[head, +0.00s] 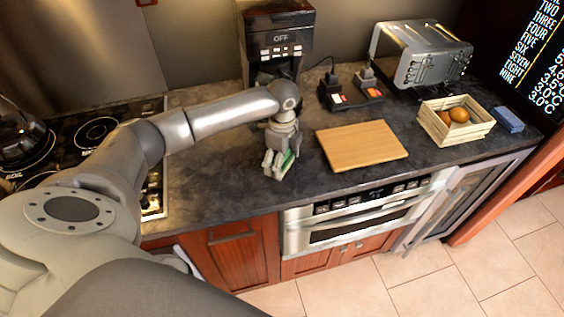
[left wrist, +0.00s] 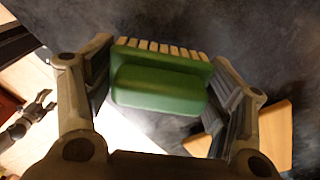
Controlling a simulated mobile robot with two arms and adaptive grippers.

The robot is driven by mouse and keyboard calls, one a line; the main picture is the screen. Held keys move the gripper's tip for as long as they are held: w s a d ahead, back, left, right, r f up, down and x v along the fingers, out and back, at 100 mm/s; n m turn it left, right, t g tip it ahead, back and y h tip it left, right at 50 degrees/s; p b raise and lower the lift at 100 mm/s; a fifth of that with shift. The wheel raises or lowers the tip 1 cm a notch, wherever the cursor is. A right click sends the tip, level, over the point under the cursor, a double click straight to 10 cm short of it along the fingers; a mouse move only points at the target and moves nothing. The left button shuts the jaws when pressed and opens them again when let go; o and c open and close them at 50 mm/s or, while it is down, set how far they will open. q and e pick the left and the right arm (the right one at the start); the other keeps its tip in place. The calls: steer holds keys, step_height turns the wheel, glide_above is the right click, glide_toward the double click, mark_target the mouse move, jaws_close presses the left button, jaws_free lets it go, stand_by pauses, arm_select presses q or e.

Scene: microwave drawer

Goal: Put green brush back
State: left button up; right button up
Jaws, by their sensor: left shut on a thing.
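The green brush (head: 284,161) is between the fingers of my left gripper (head: 279,163), over the dark counter in front of the coffee machine. In the left wrist view the brush (left wrist: 160,82) shows its green back and handle toward the camera, with a row of pale bristles along its far edge. The fingers of my left gripper (left wrist: 160,95) press on both its ends. I cannot tell whether the brush touches the counter. A small dark jointed part that looks like my right gripper (left wrist: 38,108) shows at the left of that view; its fingers are too small to read.
A wooden cutting board (head: 362,146) lies right of my left gripper. The coffee machine (head: 277,45) stands behind it. The stove (head: 75,140) is left.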

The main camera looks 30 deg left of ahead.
arm_select(q)
steer(key=shift+f, duration=0.85)
steer(key=shift+f, duration=0.15)
steer(key=o, duration=1)
steer(key=shift+r, duration=0.35)
step_height(320, 180, up, 12)
steer(key=shift+f+b, duration=0.15)
steer(key=shift+b, duration=0.9)
